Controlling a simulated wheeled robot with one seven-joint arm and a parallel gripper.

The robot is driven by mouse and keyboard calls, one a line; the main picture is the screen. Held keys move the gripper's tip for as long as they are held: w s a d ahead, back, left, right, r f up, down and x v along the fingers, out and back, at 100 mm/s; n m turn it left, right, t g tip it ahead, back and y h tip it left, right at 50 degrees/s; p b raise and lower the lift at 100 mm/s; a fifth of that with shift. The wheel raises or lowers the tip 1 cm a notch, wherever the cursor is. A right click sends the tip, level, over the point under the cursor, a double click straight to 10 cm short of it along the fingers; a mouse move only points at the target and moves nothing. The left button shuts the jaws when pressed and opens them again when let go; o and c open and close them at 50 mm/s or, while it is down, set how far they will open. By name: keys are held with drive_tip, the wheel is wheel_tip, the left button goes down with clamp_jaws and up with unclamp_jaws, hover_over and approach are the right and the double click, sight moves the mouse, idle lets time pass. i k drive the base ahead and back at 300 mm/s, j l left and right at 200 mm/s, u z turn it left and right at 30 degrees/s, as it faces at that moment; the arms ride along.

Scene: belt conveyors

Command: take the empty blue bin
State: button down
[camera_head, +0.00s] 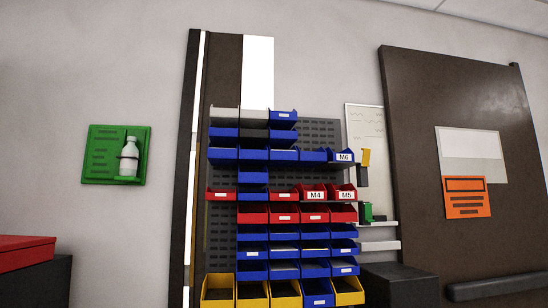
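A wall rack of small bins stands in the middle of the head view. Blue bins fill several of its rows, such as one labelled M6 (343,156), one at the top right (283,116) and one in a lower row (345,268). Some blue bins show grey or pale insides, but I cannot tell which of them is empty. My gripper is not in view.
Red bins (314,193) and yellow bins (284,296) share the rack. A green eyewash board (103,153) hangs on the left wall. A red object (25,253) lies on a dark box at lower left. A brown door (440,100) is at right.

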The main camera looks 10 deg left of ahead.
sight(347, 155)
drive_tip(key=i+j+u, duration=0.2)
drive_tip(key=z, duration=0.25)
drive_tip(key=i+j+z, duration=0.2)
drive_tip(key=z, duration=0.15)
drive_tip(key=i+j+z, duration=0.15)
drive_tip(key=j+z, duration=0.2)
